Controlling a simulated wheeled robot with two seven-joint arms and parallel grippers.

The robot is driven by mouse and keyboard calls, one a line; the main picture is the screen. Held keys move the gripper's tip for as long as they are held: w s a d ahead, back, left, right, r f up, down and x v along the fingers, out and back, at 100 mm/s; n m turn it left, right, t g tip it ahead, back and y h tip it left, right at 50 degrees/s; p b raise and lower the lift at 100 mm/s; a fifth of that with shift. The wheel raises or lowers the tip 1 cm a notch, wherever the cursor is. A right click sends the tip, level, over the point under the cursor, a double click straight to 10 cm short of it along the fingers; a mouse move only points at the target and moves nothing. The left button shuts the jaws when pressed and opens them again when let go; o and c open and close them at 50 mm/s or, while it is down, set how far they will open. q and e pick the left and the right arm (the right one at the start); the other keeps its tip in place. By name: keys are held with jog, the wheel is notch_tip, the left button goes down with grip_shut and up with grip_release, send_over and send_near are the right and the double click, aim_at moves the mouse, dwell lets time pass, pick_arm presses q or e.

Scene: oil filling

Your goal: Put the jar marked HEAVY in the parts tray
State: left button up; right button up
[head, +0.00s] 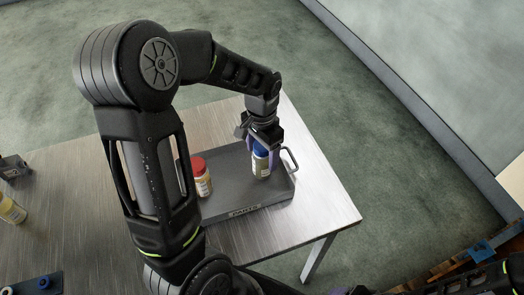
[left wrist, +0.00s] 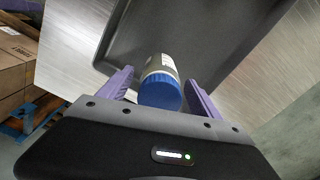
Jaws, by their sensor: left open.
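A jar with a blue lid (head: 262,165) stands in the right part of the grey parts tray (head: 222,207), whose front wall reads PARTS. Its label cannot be read in either view. My left gripper (head: 262,145) is open above it, with its purple fingers on either side of the jar. The left wrist view shows the blue lid (left wrist: 160,92) between the spread fingers and the tray's dark floor (left wrist: 215,45) beyond. A jar with a red lid (head: 201,178) stands in the left part of the tray, partly hidden by my left arm.
The tray sits near the table's right end, with bare tabletop (head: 318,212) around it. At the far left are a yellow jar (head: 11,210), a dark block (head: 14,168) and a dark holder with blue parts (head: 38,284). Cardboard boxes (left wrist: 14,62) stand off the table.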

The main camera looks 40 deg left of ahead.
pick_arm(q)
jog(key=shift+r, duration=0.15)
notch_tip(320, 180, up, 12)
jog(key=shift+r+b, duration=0.1)
jog(key=shift+b, duration=0.55)
dwell(0.3)
